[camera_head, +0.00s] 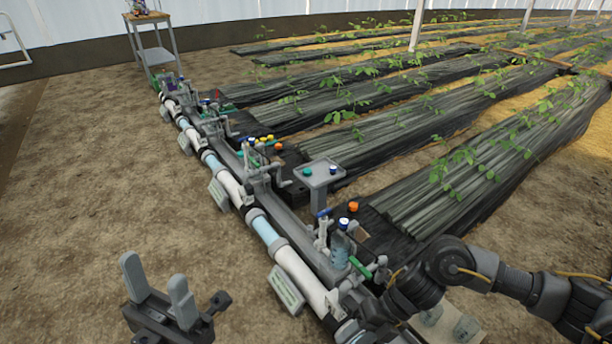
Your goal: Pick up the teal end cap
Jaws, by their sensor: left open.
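A small green-teal cap (307,171) sits on the small grey raised tray (318,182), at its left side. It looks like the teal end cap, but it is too small for its shape to be clear. A blue-and-white cap (333,169) sits beside it on the right. My left gripper (155,274) is at the lower left over bare soil, open and empty, with its two grey fingers apart and pointing up in the picture. It is well away from the tray. My right arm (450,262) comes in from the right; I cannot make out its gripper.
A white and light-blue pipe (230,187) with valves runs from upper left to lower right, between my left gripper and the tray. A bottle with a blue cap (341,247) and an orange knob (353,207) stand nearer. A cart (155,57) stands far back. The soil at left is clear.

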